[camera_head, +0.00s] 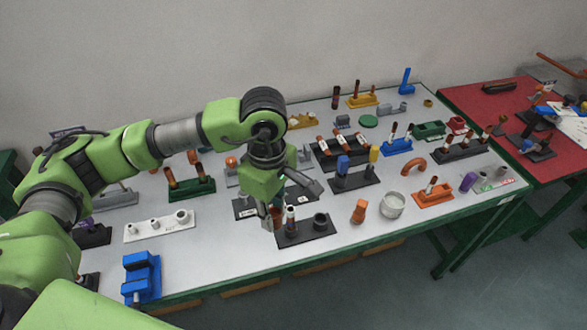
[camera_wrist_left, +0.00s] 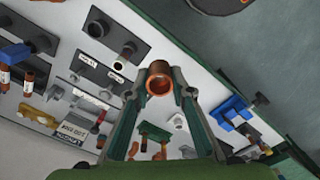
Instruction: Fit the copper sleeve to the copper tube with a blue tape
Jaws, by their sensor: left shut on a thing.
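My left gripper (camera_head: 268,218) points down over the front of the table. In the left wrist view its fingers (camera_wrist_left: 160,88) are closed on the copper sleeve (camera_wrist_left: 158,68), a short open ring held at the fingertips. In the head view the sleeve is small and mostly hidden by the fingers. An upright tube (camera_head: 291,218) with a pale band and a dark, bluish part stands on a black base (camera_head: 308,237), just right of the gripper. It also shows in the left wrist view (camera_wrist_left: 124,54), apart from the sleeve. Whether its tape is blue is unclear.
A black ring (camera_head: 320,220) shares that base. An orange fitting (camera_head: 359,211) and a white cup (camera_head: 392,205) stand to the right. A blue vise (camera_head: 141,275) and a white block (camera_head: 160,225) are left. Several tube stands crowd the table behind.

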